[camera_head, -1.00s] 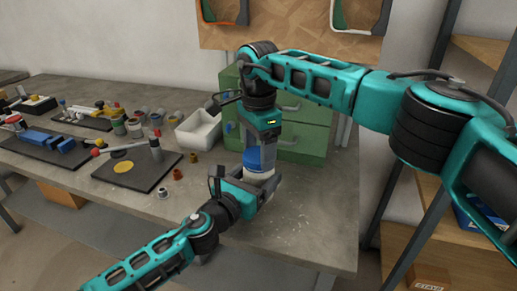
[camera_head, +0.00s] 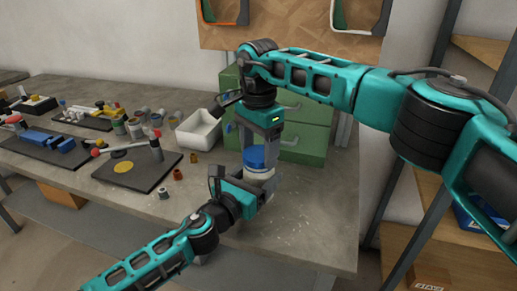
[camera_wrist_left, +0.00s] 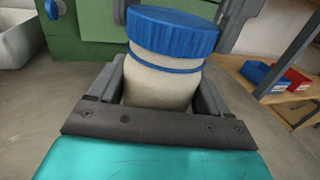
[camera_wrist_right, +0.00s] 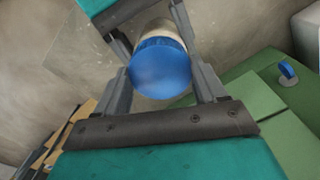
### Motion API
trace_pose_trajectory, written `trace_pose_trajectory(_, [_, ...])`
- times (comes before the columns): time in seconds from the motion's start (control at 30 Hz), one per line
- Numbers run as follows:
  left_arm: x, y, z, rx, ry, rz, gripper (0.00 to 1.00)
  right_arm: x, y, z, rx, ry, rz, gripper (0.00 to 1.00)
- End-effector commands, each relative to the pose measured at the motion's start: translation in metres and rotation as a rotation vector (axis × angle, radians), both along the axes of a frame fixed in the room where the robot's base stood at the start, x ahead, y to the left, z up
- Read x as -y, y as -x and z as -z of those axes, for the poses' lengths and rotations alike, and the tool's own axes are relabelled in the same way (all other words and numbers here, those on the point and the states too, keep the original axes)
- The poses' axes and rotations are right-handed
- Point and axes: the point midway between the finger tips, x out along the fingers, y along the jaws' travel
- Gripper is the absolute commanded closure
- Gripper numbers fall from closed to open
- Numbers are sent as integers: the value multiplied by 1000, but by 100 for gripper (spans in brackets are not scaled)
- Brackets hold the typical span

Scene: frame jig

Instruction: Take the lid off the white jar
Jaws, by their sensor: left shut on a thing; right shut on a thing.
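The white jar (camera_head: 262,173) stands upright at the table's front right, with a ribbed blue lid (camera_head: 255,157) on top. My left gripper (camera_head: 258,180) is shut around the jar's body from the front. In the left wrist view, the jar's body (camera_wrist_left: 160,85) sits between the fingers, and a thin blue ring shows below the lid (camera_wrist_left: 172,32). My right gripper (camera_head: 261,150) points down from above and is shut on the lid. The right wrist view shows the lid's round top (camera_wrist_right: 160,72) between the fingers. I cannot tell whether the lid is loose.
A green drawer cabinet (camera_head: 305,135) stands close behind the jar, with a white bin (camera_head: 199,130) to its left. A dark board (camera_head: 138,170) with a yellow disc and several small parts lie left. The table's front right corner is clear.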

Motion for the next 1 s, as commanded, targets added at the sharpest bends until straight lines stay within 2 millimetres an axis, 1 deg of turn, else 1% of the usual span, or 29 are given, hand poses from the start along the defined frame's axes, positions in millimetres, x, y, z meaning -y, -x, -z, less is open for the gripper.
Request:
trace_pose_trajectory(0.5, [0,0,1,-2,0,0,100,0,0,-18,0,0,0,66])
trace_pose_trajectory(0.87, [0,0,1,-1,0,0,100,0,0,-19,0,0,0,66])
trace_pose_trajectory(1.0, [0,0,1,-2,0,0,100,0,0,-30,2,-1,0,66])
